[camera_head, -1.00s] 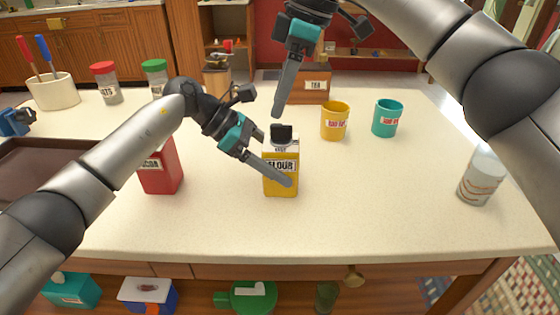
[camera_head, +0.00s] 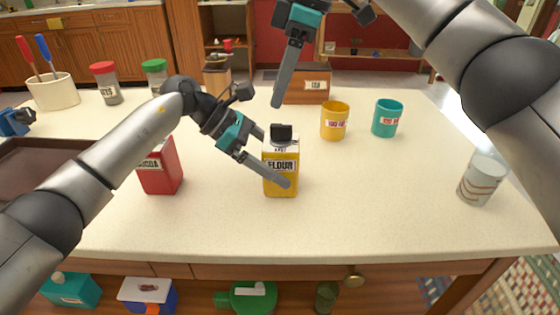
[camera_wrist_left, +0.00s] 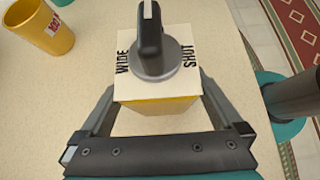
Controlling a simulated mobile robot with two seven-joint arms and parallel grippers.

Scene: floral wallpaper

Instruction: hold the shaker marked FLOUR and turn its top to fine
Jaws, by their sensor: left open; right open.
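The yellow shaker marked FLOUR (camera_head: 281,186) stands upright on the counter. Its pale square top carries a black turning knob (camera_head: 282,132). In the left wrist view the knob (camera_wrist_left: 149,35) has a white mark pointing to the far side, between the words WIDE at left and SHUT at right; the word FINE is not readable. My left gripper (camera_head: 272,160) is open, with one finger in front of the shaker and one behind, partly hidden. Its fingers also flank the shaker in the left wrist view (camera_wrist_left: 160,100). My right gripper (camera_head: 277,104) is open and empty, pointing down above and behind the shaker.
A red box-shaped container (camera_head: 160,176) stands left of the shaker, partly behind my left arm. A yellow cup (camera_head: 334,116) and a teal cup (camera_head: 387,113) stand at the back right. A patterned glass (camera_head: 481,183) is near the right edge. The counter's front right is clear.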

